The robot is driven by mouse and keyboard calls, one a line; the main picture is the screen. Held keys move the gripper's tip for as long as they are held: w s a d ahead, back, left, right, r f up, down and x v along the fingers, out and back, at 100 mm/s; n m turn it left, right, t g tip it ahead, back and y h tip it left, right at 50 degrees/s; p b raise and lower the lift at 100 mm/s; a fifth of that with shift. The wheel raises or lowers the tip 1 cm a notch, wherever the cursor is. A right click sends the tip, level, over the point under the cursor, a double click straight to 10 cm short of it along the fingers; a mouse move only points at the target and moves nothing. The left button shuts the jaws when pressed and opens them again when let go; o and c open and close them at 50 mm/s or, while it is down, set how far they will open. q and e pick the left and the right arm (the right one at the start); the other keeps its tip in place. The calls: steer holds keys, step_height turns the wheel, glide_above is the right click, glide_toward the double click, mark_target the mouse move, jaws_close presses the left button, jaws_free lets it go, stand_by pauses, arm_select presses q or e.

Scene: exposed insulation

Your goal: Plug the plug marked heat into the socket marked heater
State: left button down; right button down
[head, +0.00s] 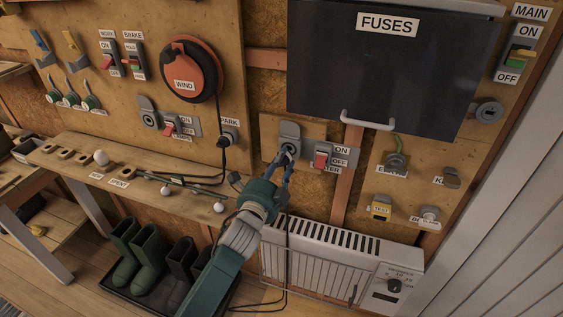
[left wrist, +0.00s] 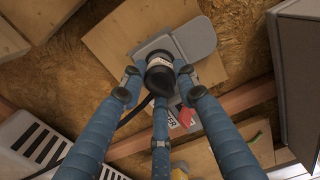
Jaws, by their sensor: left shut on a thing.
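The socket (head: 290,130) is a grey wall plate on a wooden board, left of a red switch (head: 321,160) marked ON and OFF. The label below is partly hidden; only its end, "TER", shows. My left gripper (head: 287,158) is at the socket's lower part, its blue fingers shut on a black plug. In the left wrist view the plug (left wrist: 160,78) sits between three fingers, with a white label band I cannot read. Its front is against or very near the grey socket plate (left wrist: 190,42); I cannot tell whether it is seated. My right gripper is not in view.
A white heater (head: 330,255) stands below on the floor. A dark fuse box (head: 385,65) with a pale handle overhangs above right. A shelf (head: 130,175), boots (head: 150,258) and another socket (head: 148,111) are to the left. A black cable (left wrist: 135,112) trails from the plug.

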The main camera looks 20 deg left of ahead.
arm_select(q)
steer(key=shift+w+b, duration=0.3)
steer(key=shift+w, duration=1.15)
steer(key=c, duration=1.2)
jaws_free()
steer(key=s, duration=1.2)
steer(key=shift+a, duration=0.2)
